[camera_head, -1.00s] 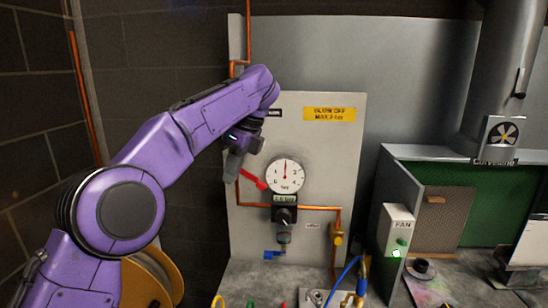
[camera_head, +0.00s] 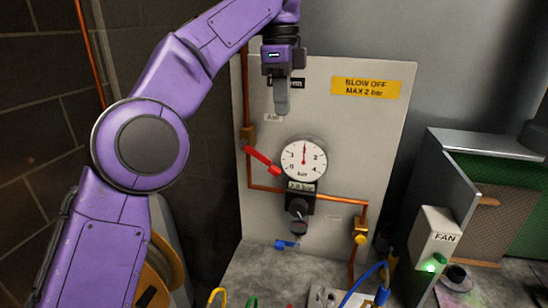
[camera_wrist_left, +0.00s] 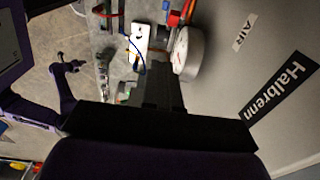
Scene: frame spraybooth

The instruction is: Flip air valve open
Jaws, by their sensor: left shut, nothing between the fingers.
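The air valve's red lever (camera_head: 261,160) is on the grey wall panel, left of the round pressure gauge (camera_head: 303,160). It slants down to the right, across the line of the copper pipe. A brass fitting (camera_head: 248,134) sits on the pipe just above it. My left gripper (camera_head: 282,108) is shut and empty, fingers pointing down. It is above the gauge, up and right of the lever, apart from it. In the left wrist view the shut fingers (camera_wrist_left: 163,92) show near the gauge (camera_wrist_left: 187,53), with the red lever (camera_wrist_left: 174,18) beyond. My right gripper is not in view.
A black regulator knob (camera_head: 298,207) hangs below the gauge, with a small blue handle (camera_head: 287,244) under it. A copper pipe (camera_head: 340,200) runs right to a brass valve (camera_head: 360,232). The fan switch box (camera_head: 436,238) stands at the right.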

